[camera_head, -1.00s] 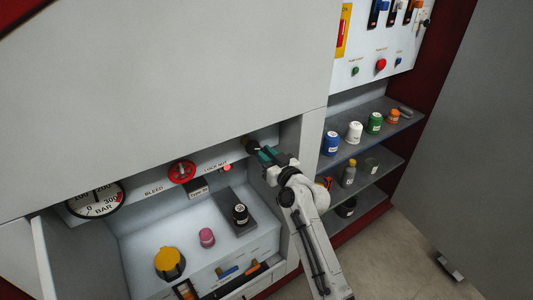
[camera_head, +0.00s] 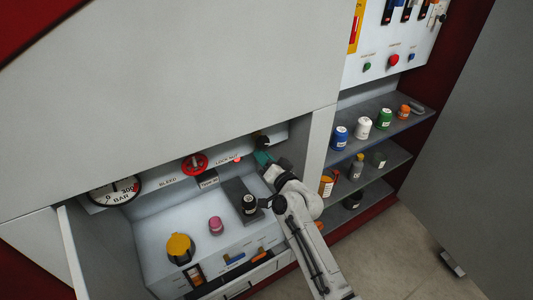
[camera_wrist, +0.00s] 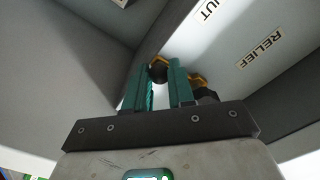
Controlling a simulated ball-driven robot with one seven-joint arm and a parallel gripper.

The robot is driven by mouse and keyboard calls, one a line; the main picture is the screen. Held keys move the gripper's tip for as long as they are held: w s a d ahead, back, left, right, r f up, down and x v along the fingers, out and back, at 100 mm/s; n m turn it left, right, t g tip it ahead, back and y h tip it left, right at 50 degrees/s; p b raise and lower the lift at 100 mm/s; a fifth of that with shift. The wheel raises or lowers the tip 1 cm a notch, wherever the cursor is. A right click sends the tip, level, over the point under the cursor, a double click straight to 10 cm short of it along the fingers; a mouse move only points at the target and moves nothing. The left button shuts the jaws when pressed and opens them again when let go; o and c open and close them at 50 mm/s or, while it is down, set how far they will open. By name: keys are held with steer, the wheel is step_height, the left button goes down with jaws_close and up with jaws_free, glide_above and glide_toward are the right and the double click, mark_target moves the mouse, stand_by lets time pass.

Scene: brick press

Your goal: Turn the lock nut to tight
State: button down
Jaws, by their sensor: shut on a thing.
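The lock nut (camera_wrist: 157,70) shows in the wrist view as a small brass and dark fitting between my fingertips, near a label ending in "NUT". My gripper (camera_wrist: 158,78) has teal fingers, one on each side of it, and is shut on it. In the head view my gripper (camera_head: 262,154) reaches into the recess from the lower right, just below a dark fitting (camera_head: 262,141) on the panel. The nut itself is mostly hidden there, and its turn angle cannot be told.
A second brass and dark fitting (camera_wrist: 203,90) sits close right of my right finger, near the "RELIEF" label (camera_wrist: 260,46). A red bleed wheel (camera_head: 194,164) and gauge (camera_head: 115,190) are farther left. The recess's right wall (camera_head: 318,140) is close by.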

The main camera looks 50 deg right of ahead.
steer(key=shift+a+m, duration=0.1)
steer(key=shift+m, duration=0.2)
steer(key=c, duration=1)
jaws_free()
steer(key=shift+o, duration=0.2)
steer(key=p+v, duration=0.1)
steer(key=v, duration=1)
steer(key=shift+p, duration=0.35)
steer(key=shift+w, duration=0.15)
